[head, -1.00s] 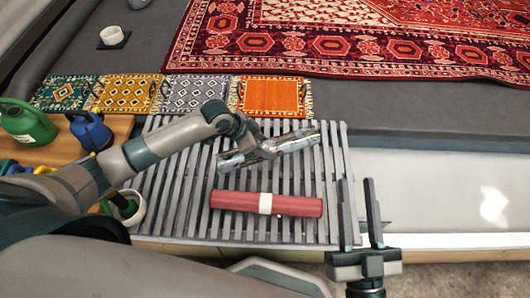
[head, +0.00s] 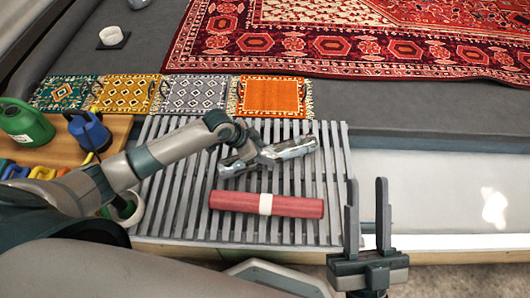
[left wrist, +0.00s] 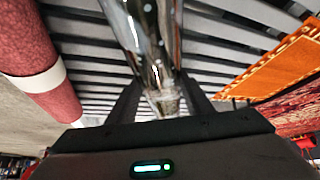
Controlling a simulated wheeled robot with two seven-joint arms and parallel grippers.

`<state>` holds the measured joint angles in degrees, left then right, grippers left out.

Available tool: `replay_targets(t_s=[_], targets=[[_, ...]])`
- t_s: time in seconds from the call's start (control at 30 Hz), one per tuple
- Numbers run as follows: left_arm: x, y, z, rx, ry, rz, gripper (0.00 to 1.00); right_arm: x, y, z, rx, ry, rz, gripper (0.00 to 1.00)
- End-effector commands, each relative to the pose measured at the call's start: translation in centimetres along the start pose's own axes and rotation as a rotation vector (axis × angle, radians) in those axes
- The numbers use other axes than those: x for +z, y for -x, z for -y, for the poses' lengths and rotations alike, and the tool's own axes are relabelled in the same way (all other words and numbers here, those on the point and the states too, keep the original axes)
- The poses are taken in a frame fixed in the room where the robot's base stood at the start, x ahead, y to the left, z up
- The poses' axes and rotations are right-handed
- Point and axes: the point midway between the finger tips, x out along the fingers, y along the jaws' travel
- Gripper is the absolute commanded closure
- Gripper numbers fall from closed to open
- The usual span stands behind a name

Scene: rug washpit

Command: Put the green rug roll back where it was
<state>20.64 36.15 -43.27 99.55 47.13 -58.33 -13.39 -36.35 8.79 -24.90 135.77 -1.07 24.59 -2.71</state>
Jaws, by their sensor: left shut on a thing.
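No green rug roll can be made out in either view. My left gripper (head: 258,153) is shut on a shiny silvery cylinder (head: 292,147) over the slatted rack (head: 333,190). The cylinder also shows in the left wrist view (left wrist: 150,40), between the two dark fingers. Whether it touches the slats I cannot tell. A red roll with a white band (head: 235,201) lies on the slats just in front of it, and at the left of the left wrist view (left wrist: 28,40). My right gripper (head: 367,184) is open and empty at the rack's right front corner.
Four small rugs, one orange (head: 272,97), lie in a row behind the rack. A large red rug (head: 400,45) covers the back. A wooden table (head: 45,152) at left holds a green can (head: 27,124) and a blue can (head: 90,131). A pale surface (head: 440,185) is clear at right.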

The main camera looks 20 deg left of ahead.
Motion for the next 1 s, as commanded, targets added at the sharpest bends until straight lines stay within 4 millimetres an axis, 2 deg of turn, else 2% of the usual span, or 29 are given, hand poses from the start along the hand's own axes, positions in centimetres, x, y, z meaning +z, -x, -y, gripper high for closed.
replay_targets(t_s=[0.13,0.17,0.2,0.23,0.73,1.0], targets=[[0.0,-0.1,0.0,-0.001,0.000,-0.003,1.00,0.0,0.0,0.0,0.000,0.000,0.001,0.69],[0.1,-0.2,0.0,0.001,0.000,0.000,0.49,0.0,0.0,0.0,0.000,0.000,0.001,0.69],[0.1,-0.2,0.0,0.000,0.000,0.000,0.40,0.0,0.0,0.0,0.000,0.000,0.001,0.69],[0.1,-0.2,0.0,0.001,0.000,0.000,0.35,0.0,0.0,0.0,0.000,0.000,0.001,0.69],[-0.1,0.2,0.0,0.000,0.000,0.000,0.35,0.1,-0.1,0.0,0.000,-0.001,0.011,0.69],[-0.1,1.0,0.0,0.001,0.000,0.000,0.35,2.9,-0.2,-0.7,0.013,0.000,0.165,0.69]])
